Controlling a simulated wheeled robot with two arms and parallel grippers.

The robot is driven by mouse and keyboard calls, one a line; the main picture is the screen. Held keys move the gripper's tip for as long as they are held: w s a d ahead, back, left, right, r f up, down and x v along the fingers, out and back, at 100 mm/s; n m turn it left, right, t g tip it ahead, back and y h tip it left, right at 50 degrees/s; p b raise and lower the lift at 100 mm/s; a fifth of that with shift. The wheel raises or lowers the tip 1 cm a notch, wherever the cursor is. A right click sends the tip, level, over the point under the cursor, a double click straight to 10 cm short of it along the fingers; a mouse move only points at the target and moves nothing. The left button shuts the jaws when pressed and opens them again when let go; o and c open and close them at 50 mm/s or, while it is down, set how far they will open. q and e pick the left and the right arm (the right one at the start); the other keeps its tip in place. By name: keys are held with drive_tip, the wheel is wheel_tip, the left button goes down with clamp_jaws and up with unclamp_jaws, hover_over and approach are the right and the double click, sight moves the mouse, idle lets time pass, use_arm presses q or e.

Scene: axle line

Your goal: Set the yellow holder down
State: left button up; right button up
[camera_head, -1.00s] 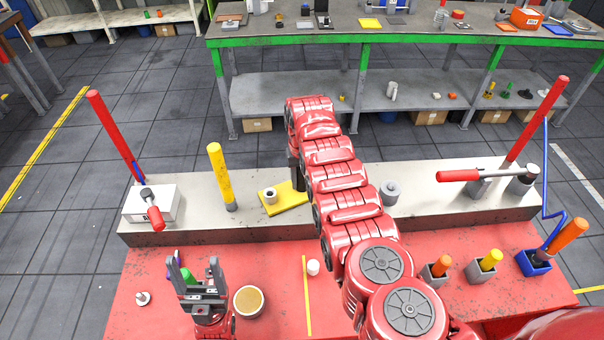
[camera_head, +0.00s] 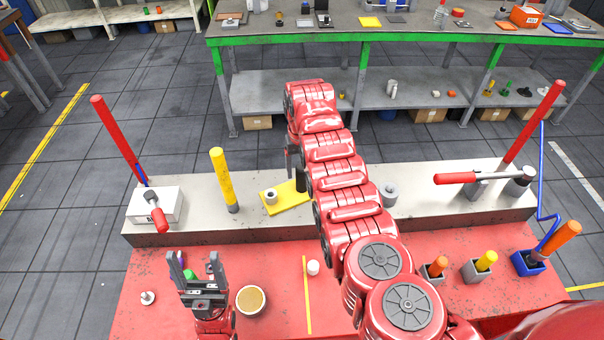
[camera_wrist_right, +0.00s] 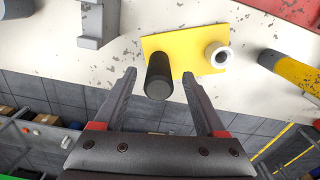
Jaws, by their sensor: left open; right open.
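The yellow holder (camera_head: 285,200) is a flat yellow plate lying on the pale raised bench strip. It carries a pale ring-shaped part (camera_head: 270,196) and an upright black post. In the right wrist view the holder (camera_wrist_right: 190,45) shows with its ring (camera_wrist_right: 218,55) and black post (camera_wrist_right: 159,76). My right gripper (camera_wrist_right: 158,78) is open, its fingers either side of the post with gaps showing. In the head view my right arm hides part of the plate. My left gripper (camera_head: 202,262) is open over the red bench at the front left, apart from the holder.
A yellow post (camera_head: 221,175) stands left of the holder. A grey cylinder (camera_head: 390,195) stands to its right. A round tan-topped dish (camera_head: 250,300) is beside my left gripper. Several colored-handled tools stand in blocks at the right. A red-handled lever (camera_head: 455,178) is at the back right.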

wheel_tip(320, 180, up, 6)
drive_tip(key=shift+r+b, duration=0.2)
drive_tip(key=shift+b, duration=0.15)
idle(0.4)
